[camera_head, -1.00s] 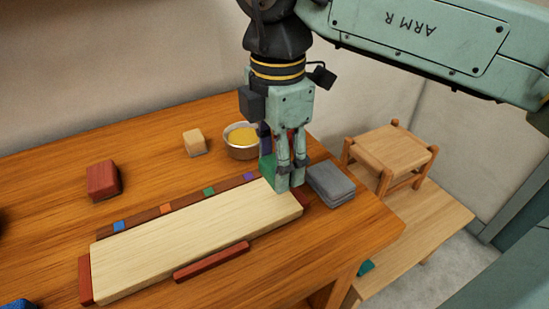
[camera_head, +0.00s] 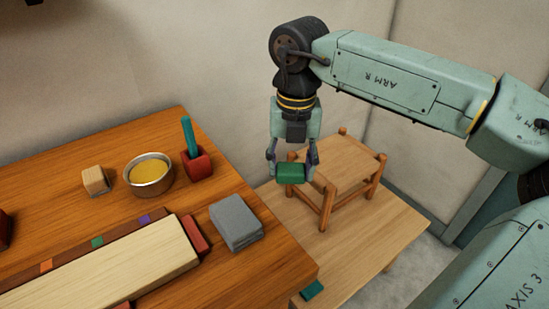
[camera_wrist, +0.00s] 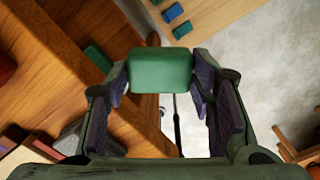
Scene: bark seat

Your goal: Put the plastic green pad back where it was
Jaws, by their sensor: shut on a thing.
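My gripper (camera_head: 292,165) points down and is shut on the green pad (camera_head: 291,173), a small rounded green block held between the two fingers. In the head view it hangs past the table's right edge, in front of the wooden stool (camera_head: 345,160). I cannot tell its exact height over the stool and low bench. In the wrist view the pad (camera_wrist: 162,70) sits between the dark finger pads, in the air. A smaller teal piece (camera_head: 312,290) lies on the low bench (camera_head: 365,240).
The table (camera_head: 90,160) holds a pale board (camera_head: 110,265) with coloured tabs, a grey block (camera_head: 237,222), a bowl of yellow stuff (camera_head: 149,174), a red holder (camera_head: 197,164) with a teal stick, and a wooden block (camera_head: 95,181). Small blue pieces (camera_wrist: 172,12) show in the wrist view.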

